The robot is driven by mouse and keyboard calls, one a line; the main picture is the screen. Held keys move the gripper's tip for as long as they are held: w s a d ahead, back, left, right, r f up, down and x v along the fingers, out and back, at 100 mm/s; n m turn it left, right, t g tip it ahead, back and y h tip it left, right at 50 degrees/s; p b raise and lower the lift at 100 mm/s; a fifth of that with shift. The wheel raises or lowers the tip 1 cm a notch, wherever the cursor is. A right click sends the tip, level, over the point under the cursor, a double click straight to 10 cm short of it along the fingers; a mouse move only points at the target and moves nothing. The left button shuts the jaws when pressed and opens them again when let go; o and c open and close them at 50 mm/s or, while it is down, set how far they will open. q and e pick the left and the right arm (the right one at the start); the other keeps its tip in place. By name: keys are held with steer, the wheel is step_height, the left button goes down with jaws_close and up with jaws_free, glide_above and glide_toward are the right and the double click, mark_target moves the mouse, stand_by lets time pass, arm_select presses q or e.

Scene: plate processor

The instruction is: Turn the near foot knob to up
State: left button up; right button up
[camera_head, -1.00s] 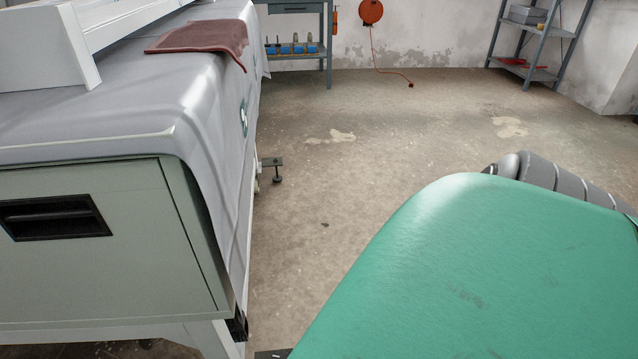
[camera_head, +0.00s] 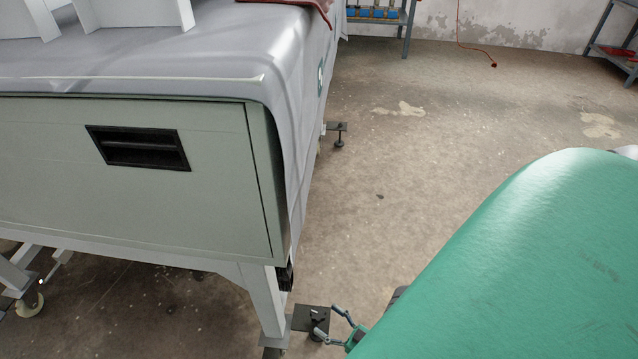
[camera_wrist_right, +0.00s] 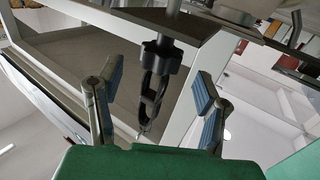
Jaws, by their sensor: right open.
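The near foot knob (camera_head: 318,318) is a small dark part by a dark foot plate (camera_head: 304,319), low at the near corner leg of the grey plate processor (camera_head: 200,215). In the right wrist view the black lobed knob (camera_wrist_right: 160,56) sits on a metal rod, with a black loop-shaped part (camera_wrist_right: 152,92) below it. My right gripper (camera_head: 326,322) is open beside the knob in the head view. In the wrist view its two blue-padded fingers (camera_wrist_right: 156,88) stand on either side of the loop-shaped part, apart from it. My left gripper is not in view.
A far foot (camera_head: 338,134) shows further along the machine's side. A white leg (camera_head: 264,300) stands just left of the near foot, and a caster (camera_head: 30,303) is at the lower left. The floor (camera_head: 400,170) to the right is mostly clear.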

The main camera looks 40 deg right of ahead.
mark_target(319, 313)
steer(key=shift+w+a, duration=0.15)
steer(key=shift+w, duration=0.7)
steer(key=shift+w+a, duration=0.15)
steer(key=shift+w, duration=0.7)
steer(key=c, duration=1.2)
steer(key=shift+d+n+g+y, duration=0.15)
steer(key=shift+n+g+y, duration=0.15)
steer(key=shift+n+y, duration=0.85)
steer(key=shift+n+g+y, duration=0.4)
steer(key=shift+n+y, duration=0.05)
steer(key=shift+y, duration=0.8)
steer(key=o, duration=1.2)
